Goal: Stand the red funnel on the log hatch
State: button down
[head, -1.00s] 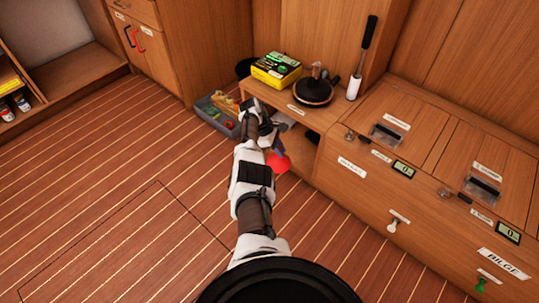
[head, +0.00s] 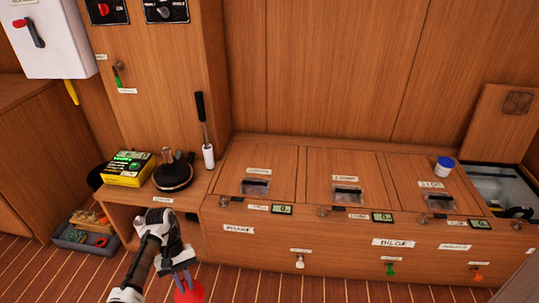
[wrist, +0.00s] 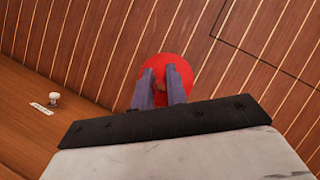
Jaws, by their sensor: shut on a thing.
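The red funnel (head: 190,292) is held low in front of the locker, at the bottom of the head view. My gripper (head: 183,276) is shut on it. In the wrist view the funnel (wrist: 183,62) shows as a red round shape between and beyond the two grey fingers (wrist: 163,88), above the planked floor. Three hatches with small labels lie along the locker top: a left one (head: 262,154), a middle one (head: 335,160) and a right one (head: 405,165). The right one's short label (head: 432,184) may read LOG, but it is too small to be sure.
A white jar with a blue lid (head: 444,166) stands on the right hatch. An open bin (head: 500,188) is at the far right. A yellow box (head: 130,168), a black round object (head: 172,175) and a white-and-black tool (head: 206,140) stand on the left shelf. A grey crate (head: 85,236) sits on the floor.

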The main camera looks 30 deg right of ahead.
aim_at(409, 171)
jog(key=k+l, duration=0.2)
jog(key=l, duration=0.15)
jog(key=k+l, duration=0.15)
jog(key=l, duration=0.2)
jog(key=k+l, duration=0.2)
jog(key=l, duration=0.15)
jog(key=k+l, duration=0.2)
jog(key=l, duration=0.15)
jog(key=l+z, duration=0.15)
jog(key=z, duration=0.85)
jog(key=k, duration=0.05)
